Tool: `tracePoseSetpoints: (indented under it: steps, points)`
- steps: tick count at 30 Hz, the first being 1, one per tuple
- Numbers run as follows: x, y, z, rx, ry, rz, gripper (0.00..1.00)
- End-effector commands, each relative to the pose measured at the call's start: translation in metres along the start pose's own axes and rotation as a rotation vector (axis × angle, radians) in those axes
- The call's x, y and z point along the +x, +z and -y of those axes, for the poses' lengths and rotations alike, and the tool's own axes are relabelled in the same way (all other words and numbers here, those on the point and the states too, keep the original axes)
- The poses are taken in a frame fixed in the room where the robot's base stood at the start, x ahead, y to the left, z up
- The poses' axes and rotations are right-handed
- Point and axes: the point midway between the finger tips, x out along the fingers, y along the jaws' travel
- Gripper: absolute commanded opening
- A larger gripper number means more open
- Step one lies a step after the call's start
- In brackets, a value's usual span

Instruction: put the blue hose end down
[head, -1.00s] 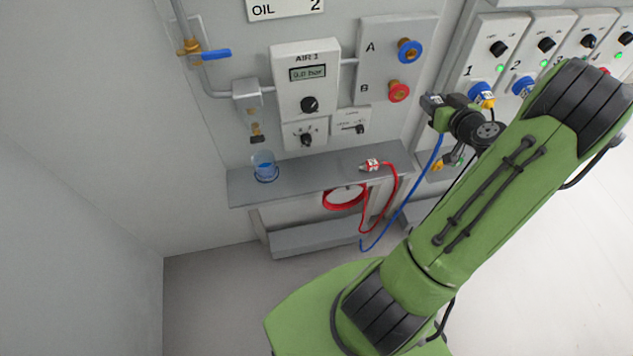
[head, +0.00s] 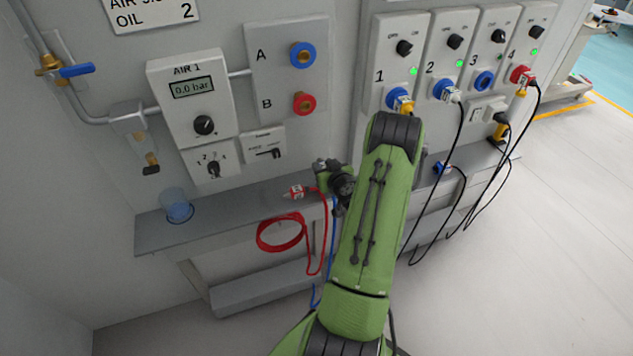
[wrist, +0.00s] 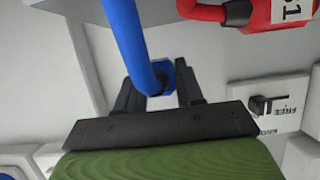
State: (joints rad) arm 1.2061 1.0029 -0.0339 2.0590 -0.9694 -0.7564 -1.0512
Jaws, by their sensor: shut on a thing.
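My gripper (wrist: 158,88) is shut on the blue hose end (wrist: 160,76). In the wrist view, the blue hose (wrist: 128,30) runs from between the fingers to the top edge. In the head view, my gripper (head: 326,178) is low by the grey shelf (head: 235,208), just right of the red hose end; the blue hose end is hidden there. The blue hose (head: 317,296) hangs below the shelf. I cannot tell whether the held end touches the shelf.
The red hose end (head: 297,192) lies on the shelf, close to my gripper. A blue-tinted cup (head: 177,206) stands at the shelf's left. The shelf between them is clear. Blue port A (head: 302,55) and red port B (head: 304,103) are on the wall above. Black cables (head: 455,150) hang at right.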

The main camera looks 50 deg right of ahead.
Motion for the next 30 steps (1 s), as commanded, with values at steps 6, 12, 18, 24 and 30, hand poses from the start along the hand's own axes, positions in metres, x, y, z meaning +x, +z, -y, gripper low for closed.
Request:
tracePoseSetpoints:
  steps: [6,12,18,24,30]
  points:
    - [0.014,0.035,0.000,0.002,-0.001,0.001,0.00]
    - [0.015,0.036,0.000,0.000,0.000,-0.002,0.00]
    - [0.016,0.039,0.000,-0.001,-0.001,-0.002,0.00]
    - [0.017,0.044,0.000,-0.002,-0.001,0.001,0.00]
    - [0.019,0.050,0.001,-0.002,-0.002,0.008,0.00]
